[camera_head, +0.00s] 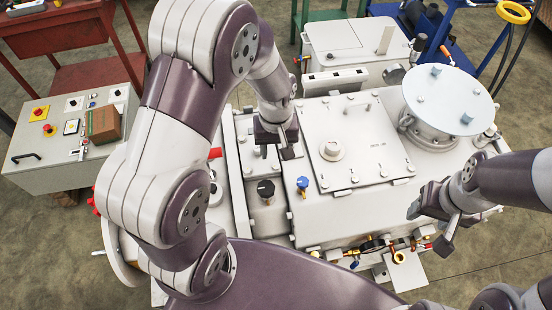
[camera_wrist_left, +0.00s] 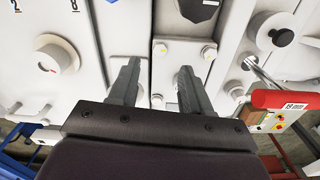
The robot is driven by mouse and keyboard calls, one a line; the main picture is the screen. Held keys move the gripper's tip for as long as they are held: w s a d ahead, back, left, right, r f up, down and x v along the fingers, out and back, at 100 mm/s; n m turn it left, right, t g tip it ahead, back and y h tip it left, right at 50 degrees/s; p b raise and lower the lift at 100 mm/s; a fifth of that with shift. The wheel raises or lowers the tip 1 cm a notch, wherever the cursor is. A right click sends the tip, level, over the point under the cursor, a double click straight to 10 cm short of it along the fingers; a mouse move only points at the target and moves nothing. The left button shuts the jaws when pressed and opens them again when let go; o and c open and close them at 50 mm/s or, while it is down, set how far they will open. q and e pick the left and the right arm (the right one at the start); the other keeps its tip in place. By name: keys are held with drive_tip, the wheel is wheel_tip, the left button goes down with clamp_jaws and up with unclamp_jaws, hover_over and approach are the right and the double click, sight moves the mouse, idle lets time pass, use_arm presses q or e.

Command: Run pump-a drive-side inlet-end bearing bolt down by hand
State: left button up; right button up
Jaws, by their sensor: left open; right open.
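The grey pump housing (camera_head: 350,225) fills the middle of the head view. In the left wrist view, several pale hex bolt heads sit on its cover plates, among them an upper bolt (camera_wrist_left: 160,50), a bolt to its right (camera_wrist_left: 209,52) and a lower bolt (camera_wrist_left: 157,99) seen between my fingers. I cannot tell which is the named bearing bolt. My left gripper (camera_head: 273,148) points down over the housing's left part; its two fingers also show apart and empty in the left wrist view (camera_wrist_left: 157,80). My right gripper (camera_head: 432,217) is open and empty beside the housing's right side.
A raised square cover with a round knob (camera_head: 332,150) lies right of my left gripper. A round flanged lid (camera_head: 440,95) stands at back right. Black (camera_head: 265,190) and blue (camera_head: 303,184) knobs stand in front. A control box (camera_head: 75,135) is at left; a red-handled tool (camera_wrist_left: 290,100) shows.

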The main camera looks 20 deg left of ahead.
sight(276, 166)
use_arm(q)
wheel_tip(276, 166, down, 6)
drive_tip(key=shift+r, duration=0.15)
clamp_jaws()
drive_tip(key=shift+m+p, duration=0.3)
drive_tip(key=shift+m, duration=0.5)
unclamp_jaws()
drive_tip(key=shift+r, duration=0.1)
wheel_tip(276, 166, up, 13)
drive_tip(key=shift+f, duration=0.2)
